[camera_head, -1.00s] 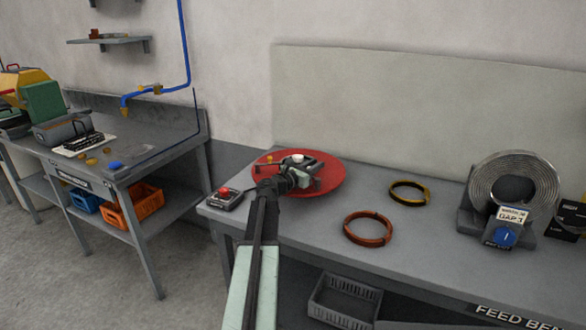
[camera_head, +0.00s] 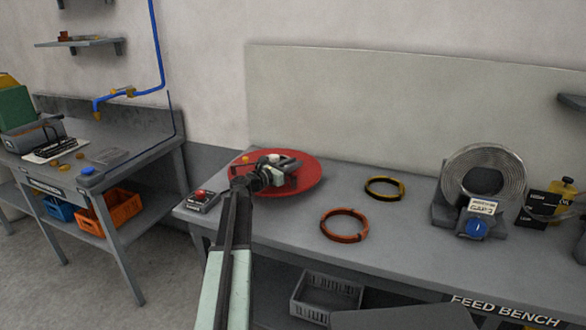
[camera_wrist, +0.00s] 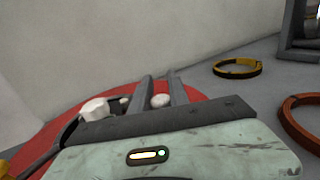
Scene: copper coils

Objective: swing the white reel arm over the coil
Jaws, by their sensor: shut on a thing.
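The red round reel plate (camera_head: 308,180) lies on the bench at centre left. My gripper (camera_head: 284,166) is over the middle of the plate, and my wrist hides part of it. In the wrist view, my two dark fingers (camera_wrist: 160,88) stand either side of a small round white knob (camera_wrist: 160,101), which I take to be part of the white reel arm. A larger white cap (camera_wrist: 95,108) shows left of the fingers. The rest of the reel arm is hidden. An orange-brown coil (camera_head: 345,239) and a yellow-black coil (camera_head: 385,198) lie flat on the bench, right of the plate.
A control box with a red button (camera_head: 202,198) sits at the bench's left end. A silver coil on a stand (camera_head: 453,178) stands farther right. A grey crate (camera_head: 328,297) is below the bench. The wall panel (camera_head: 400,105) rises behind. Bare bench surrounds the two coils.

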